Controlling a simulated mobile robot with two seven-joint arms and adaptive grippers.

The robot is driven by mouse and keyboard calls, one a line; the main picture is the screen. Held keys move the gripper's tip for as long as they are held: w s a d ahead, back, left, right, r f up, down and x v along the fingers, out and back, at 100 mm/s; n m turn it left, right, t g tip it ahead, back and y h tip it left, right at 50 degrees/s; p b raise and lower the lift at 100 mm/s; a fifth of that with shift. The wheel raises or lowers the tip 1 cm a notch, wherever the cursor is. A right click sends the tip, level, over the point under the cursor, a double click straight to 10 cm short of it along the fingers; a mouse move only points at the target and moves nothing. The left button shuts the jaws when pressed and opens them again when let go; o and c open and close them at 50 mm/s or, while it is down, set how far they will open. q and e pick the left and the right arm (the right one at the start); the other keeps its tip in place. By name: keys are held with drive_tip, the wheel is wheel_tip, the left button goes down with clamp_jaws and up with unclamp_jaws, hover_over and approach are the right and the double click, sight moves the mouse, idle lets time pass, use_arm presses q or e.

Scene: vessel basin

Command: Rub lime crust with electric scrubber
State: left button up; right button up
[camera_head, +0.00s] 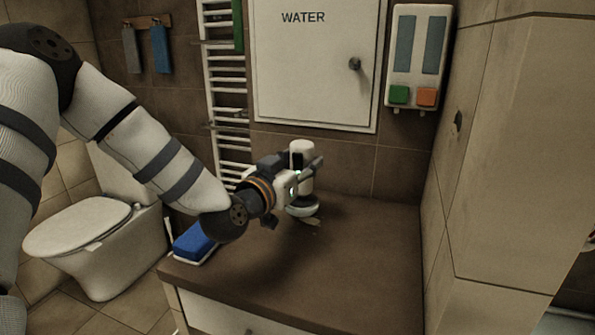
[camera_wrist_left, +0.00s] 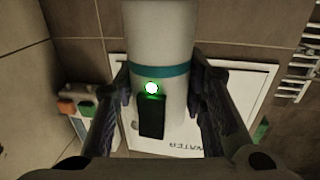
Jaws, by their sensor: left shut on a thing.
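The electric scrubber (camera_head: 301,178) is a white upright cylinder with a round head at its bottom, low over the brown counter. My left gripper (camera_head: 298,177) is shut on its body. In the left wrist view the scrubber (camera_wrist_left: 160,70) shows a teal band, a dark panel and a lit green-white light between the fingers of my left gripper (camera_wrist_left: 160,105). A small pale patch (camera_head: 314,222), perhaps the lime crust, shows on the counter at the edge of the scrubber head. Whether the head touches the counter is hard to tell. My right gripper is not in view.
The brown counter (camera_head: 340,275) is mostly clear to the right and front. A blue sponge-like block (camera_head: 194,242) lies at its left edge. A toilet (camera_head: 90,225) stands left. A towel radiator (camera_head: 226,90), WATER cabinet (camera_head: 315,75) and dispenser (camera_head: 418,55) are on the wall behind.

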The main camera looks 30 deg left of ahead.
sight(302, 142)
use_arm(q)
drive_tip(key=shift+r, duration=0.85)
drive_tip(key=shift+a+r+p, duration=0.1)
drive_tip(key=shift+r+p, duration=0.4)
drive_tip(key=shift+r, duration=0.45)
drive_tip(key=shift+w+r, duration=0.15)
drive_tip(key=shift+r, duration=0.1)
drive_tip(key=shift+s+r, duration=0.2)
drive_tip(key=shift+r, duration=0.4)
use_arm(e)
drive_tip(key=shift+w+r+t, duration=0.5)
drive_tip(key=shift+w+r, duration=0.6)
use_arm(q)
drive_tip(key=shift+w+f, duration=0.1)
